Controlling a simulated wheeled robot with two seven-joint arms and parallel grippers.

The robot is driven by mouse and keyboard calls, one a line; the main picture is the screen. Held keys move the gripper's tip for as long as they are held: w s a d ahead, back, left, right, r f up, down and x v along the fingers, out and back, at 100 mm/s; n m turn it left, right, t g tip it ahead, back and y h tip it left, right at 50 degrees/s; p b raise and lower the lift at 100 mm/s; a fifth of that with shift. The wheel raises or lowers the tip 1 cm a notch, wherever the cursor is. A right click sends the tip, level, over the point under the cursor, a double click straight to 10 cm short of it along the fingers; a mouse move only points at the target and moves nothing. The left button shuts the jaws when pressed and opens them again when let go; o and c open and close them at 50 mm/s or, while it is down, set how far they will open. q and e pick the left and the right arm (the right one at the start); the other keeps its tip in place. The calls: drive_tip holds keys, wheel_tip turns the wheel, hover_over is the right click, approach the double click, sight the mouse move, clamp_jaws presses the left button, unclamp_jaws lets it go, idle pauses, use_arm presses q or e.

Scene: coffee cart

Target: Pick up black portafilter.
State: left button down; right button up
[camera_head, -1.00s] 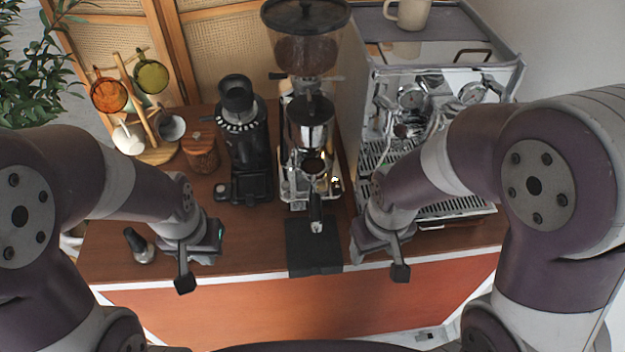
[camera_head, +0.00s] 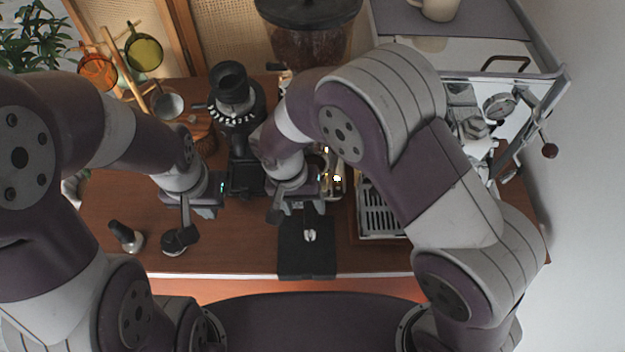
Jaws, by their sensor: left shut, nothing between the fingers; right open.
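The black portafilter (camera_head: 310,234) sits at the front of the grinder. Only the lower end of its handle, with a bright metal tip, shows clearly above the black mat (camera_head: 307,262); the rest is mostly hidden behind my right gripper and arm. My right gripper (camera_head: 294,206) is open, just above and beside the handle. One finger shows left of the handle, and I cannot tell whether the handle lies between the fingers. My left gripper (camera_head: 187,222) is shut and empty above the counter, to the left.
The grinder's bean hopper (camera_head: 308,40) stands behind my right arm. A black grinder (camera_head: 236,105) stands left of it, the espresso machine (camera_head: 480,100) right. A small black-handled tool (camera_head: 126,237) and a round dark tool (camera_head: 174,244) stand on the front-left counter (camera_head: 225,245).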

sight(309, 217)
drive_tip(key=f, duration=0.1)
drive_tip(key=s+f+p, duration=0.1)
drive_tip(key=d+f, duration=0.1)
drive_tip(key=shift+s+f, duration=0.2)
drive_tip(key=shift+f, duration=0.35)
drive_tip(key=shift+w+f, duration=0.1)
drive_tip(key=shift+w, duration=0.15)
drive_tip(key=shift+c, duration=0.3)
drive_tip(key=shift+d, duration=0.1)
drive_tip(key=c, duration=0.5)
clamp_jaws()
use_arm(q)
drive_tip(key=shift+s+r, duration=0.2)
drive_tip(key=shift+r, duration=0.35)
drive_tip(key=shift+s+r, duration=0.2)
drive_tip(key=shift+r, duration=0.3)
